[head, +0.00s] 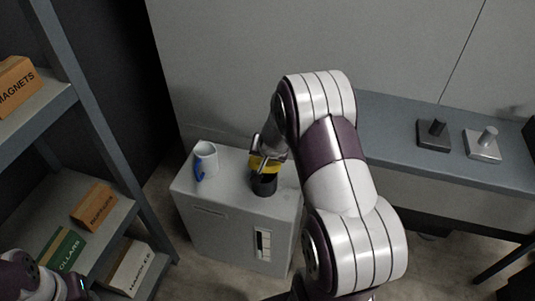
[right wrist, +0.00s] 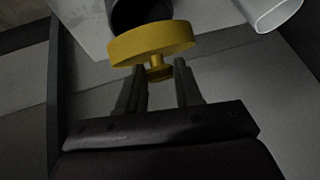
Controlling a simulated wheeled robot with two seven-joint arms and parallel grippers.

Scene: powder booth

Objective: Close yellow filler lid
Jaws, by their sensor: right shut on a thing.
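The yellow filler lid (head: 262,165) is a round disc with a small knob. It is at the dark cylindrical filler neck (head: 264,186) on top of the grey cabinet (head: 230,229). My right gripper (head: 257,147) is shut on the lid's knob. In the right wrist view the yellow lid (right wrist: 152,42) lies across the mouth of the dark neck (right wrist: 140,14), with the knob between the two fingers (right wrist: 160,80). I cannot tell whether the lid is fully seated or slightly tilted. My left arm shows only at the bottom left; its gripper is out of view.
A white mug with a blue handle (head: 205,160) stands on the cabinet left of the neck. Shelves with labelled boxes (head: 94,207) are on the left. A grey bench (head: 390,118) with two small post-topped blocks (head: 434,137) is on the right.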

